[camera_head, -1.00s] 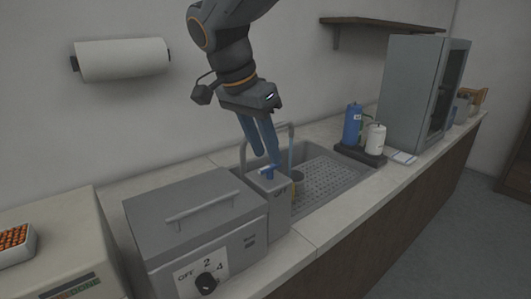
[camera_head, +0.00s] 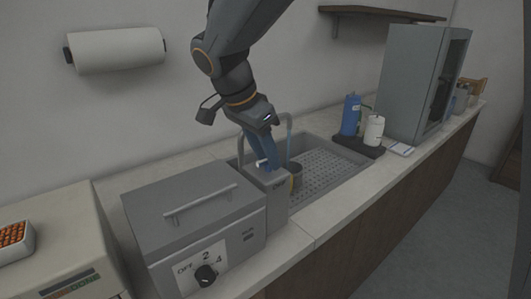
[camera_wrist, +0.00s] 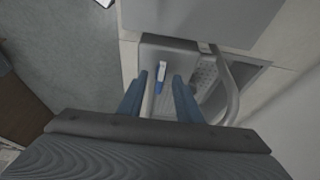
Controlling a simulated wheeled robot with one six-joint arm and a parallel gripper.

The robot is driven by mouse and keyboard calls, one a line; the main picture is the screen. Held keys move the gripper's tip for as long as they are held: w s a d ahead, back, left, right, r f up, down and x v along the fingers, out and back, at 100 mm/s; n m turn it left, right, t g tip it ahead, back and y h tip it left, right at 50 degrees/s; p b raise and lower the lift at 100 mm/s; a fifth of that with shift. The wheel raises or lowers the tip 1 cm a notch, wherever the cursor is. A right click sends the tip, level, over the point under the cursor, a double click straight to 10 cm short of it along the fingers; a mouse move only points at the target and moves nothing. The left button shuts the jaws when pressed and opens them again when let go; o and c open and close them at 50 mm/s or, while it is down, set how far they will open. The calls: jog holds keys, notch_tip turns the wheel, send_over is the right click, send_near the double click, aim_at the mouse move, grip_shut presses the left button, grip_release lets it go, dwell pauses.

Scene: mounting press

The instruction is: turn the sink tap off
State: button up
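The tap lever (camera_wrist: 161,72), white with a blue part, sits on top of a grey block (camera_head: 276,207) at the sink's near end. My gripper (camera_head: 267,160) is low over the block, with its blue fingers open. In the wrist view the lever lies between the fingertips with gaps on both sides. In the head view the fingers partly hide it. The tap's arched spout (camera_wrist: 232,88) rises beside the block. A thin blue stream of water (camera_head: 289,147) hangs below the spout's end, above the sink (camera_head: 330,152). A dark cup-like thing (camera_head: 296,171) stands under it.
A grey machine with a lid handle and dial (camera_head: 195,215) stands close to the block. A blue bottle (camera_head: 351,115) and a white bottle (camera_head: 374,130) stand beyond the sink. A tall grey cabinet (camera_head: 411,80) is farther back. A paper roll (camera_head: 115,49) hangs on the wall.

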grip_shut()
